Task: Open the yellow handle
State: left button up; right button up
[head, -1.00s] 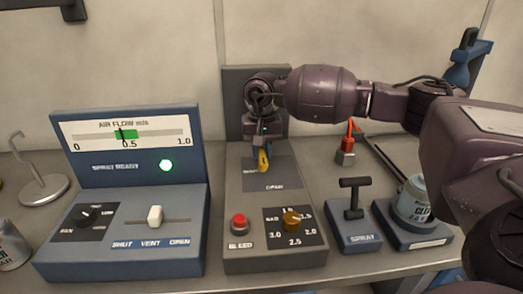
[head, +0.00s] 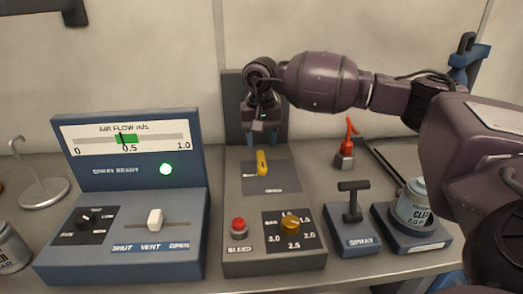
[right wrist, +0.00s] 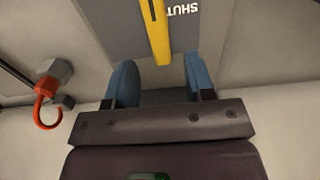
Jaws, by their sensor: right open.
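The yellow handle (head: 262,163) sits on the dark plate of the grey middle panel (head: 232,205), and its long side runs from back to front. The word OPEN is in front of it. In the right wrist view the handle (right wrist: 159,30) lies beside the word SHUT, which reads upside down. My right gripper (head: 263,139) is open and empty behind and above the handle. In the right wrist view its blue fingers (right wrist: 162,78) are apart, with the handle's near end just beyond the gap between them. My left gripper is not in view.
On the grey panel are a red bleed button (head: 239,225) and an orange knob (head: 290,223). A blue air flow console (head: 120,250) stands at left. A spray lever (head: 352,200) and a canister (head: 413,205) stand at right. A red-tipped fitting (head: 346,150) is behind them.

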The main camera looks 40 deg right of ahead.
aim_at(261, 156)
notch_tip(261, 156, up, 6)
jog(key=shift+r, duration=0.25)
dwell(0.5)
